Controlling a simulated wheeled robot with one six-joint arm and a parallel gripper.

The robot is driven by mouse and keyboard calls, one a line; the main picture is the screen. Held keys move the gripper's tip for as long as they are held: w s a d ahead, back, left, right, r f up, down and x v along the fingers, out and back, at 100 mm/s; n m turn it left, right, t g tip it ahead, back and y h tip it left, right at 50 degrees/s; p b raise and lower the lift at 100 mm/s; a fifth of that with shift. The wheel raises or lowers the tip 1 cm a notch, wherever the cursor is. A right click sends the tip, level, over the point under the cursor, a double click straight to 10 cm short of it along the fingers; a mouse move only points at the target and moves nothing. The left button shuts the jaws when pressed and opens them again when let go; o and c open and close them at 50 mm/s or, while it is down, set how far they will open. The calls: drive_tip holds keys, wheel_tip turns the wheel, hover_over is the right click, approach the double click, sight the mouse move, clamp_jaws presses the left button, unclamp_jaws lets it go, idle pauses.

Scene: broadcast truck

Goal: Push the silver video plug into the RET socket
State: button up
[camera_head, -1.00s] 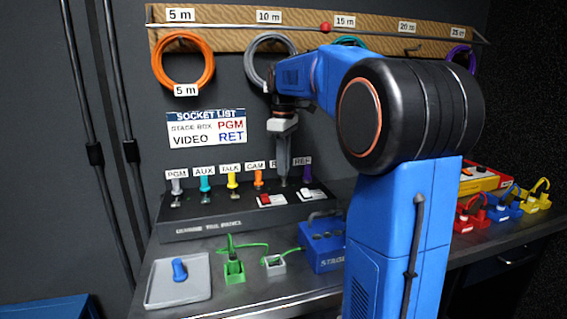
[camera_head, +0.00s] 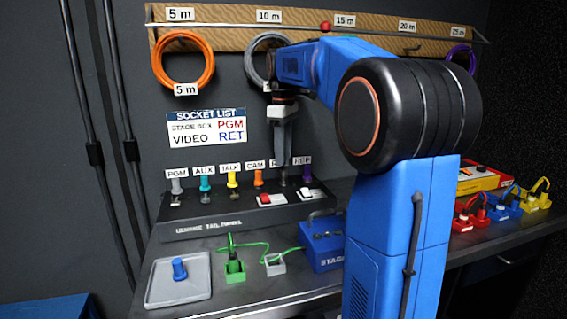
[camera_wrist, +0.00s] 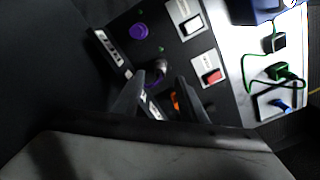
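The tail panel (camera_head: 215,222) has a row of labelled sockets. The RET position lies between the orange CAM plug (camera_head: 258,178) and the purple REF plug (camera_head: 307,172); its label is mostly covered by my gripper (camera_head: 284,162). My gripper points down above that position. In the wrist view, the two fingers of my gripper (camera_wrist: 160,95) stand apart. A grey, shadowed plug (camera_wrist: 157,70) stands at the RET position just beyond the fingertips, apparently the silver video plug. How deep it sits cannot be told. Another silver plug (camera_head: 177,187) stands at PGM.
A socket list (camera_head: 206,126) hangs on the wall. A grey tray (camera_head: 160,294) with a blue plug (camera_head: 179,268), green-cabled boxes (camera_head: 235,268) and a blue stage box (camera_head: 322,242) stand in front of the panel. Cable coils (camera_head: 183,62) hang above.

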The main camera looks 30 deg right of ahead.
drive_tip(key=shift+r, duration=1.7)
drive_tip(key=shift+s, duration=0.1)
